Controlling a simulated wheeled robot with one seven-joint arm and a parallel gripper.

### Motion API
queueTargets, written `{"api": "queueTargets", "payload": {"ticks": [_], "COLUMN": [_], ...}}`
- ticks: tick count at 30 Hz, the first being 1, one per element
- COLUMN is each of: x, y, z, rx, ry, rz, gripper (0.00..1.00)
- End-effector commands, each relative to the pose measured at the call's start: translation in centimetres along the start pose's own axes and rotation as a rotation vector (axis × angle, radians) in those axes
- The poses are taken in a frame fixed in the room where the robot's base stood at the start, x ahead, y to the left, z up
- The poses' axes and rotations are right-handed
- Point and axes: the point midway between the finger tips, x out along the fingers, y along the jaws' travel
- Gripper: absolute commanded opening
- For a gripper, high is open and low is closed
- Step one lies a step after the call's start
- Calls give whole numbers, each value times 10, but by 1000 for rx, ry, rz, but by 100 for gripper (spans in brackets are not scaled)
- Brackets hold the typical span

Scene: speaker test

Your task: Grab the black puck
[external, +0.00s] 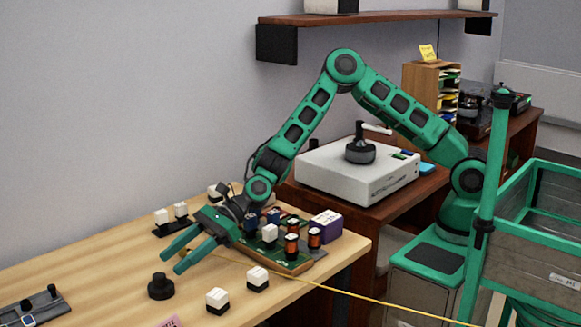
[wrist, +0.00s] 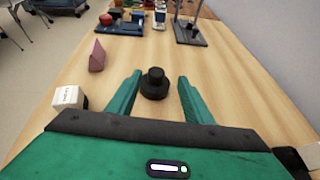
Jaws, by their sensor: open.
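The black puck (external: 161,287) is a round, stepped black piece with a narrower knob on top. It stands upright on the light wooden table (external: 100,285). My gripper (external: 179,261) is open and empty, with its two green fingers reaching out over the table near the puck. In the wrist view the puck (wrist: 154,83) shows between the two fingertips of my gripper (wrist: 158,80), with a gap on each side. I cannot tell whether the fingers are level with it or above it.
White-and-black blocks (external: 218,300) stand right of the puck. A green circuit board (external: 285,262) with coils lies under my wrist, and a yellow cable (external: 330,289) crosses the table. A pink wedge (wrist: 97,56) and a white cube (wrist: 68,97) are left in the wrist view.

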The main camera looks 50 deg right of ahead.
Motion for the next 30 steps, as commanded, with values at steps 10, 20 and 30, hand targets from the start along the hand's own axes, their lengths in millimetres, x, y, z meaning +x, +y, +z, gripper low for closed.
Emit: {"api": "queueTargets", "payload": {"ticks": [10, 20, 30], "x": [47, 75, 106], "y": [1, 6, 6], "z": [-1, -3, -4], "rx": [-2, -2, -2], "ry": [0, 1, 0], "rz": [1, 2, 1], "gripper": [46, 46, 46]}}
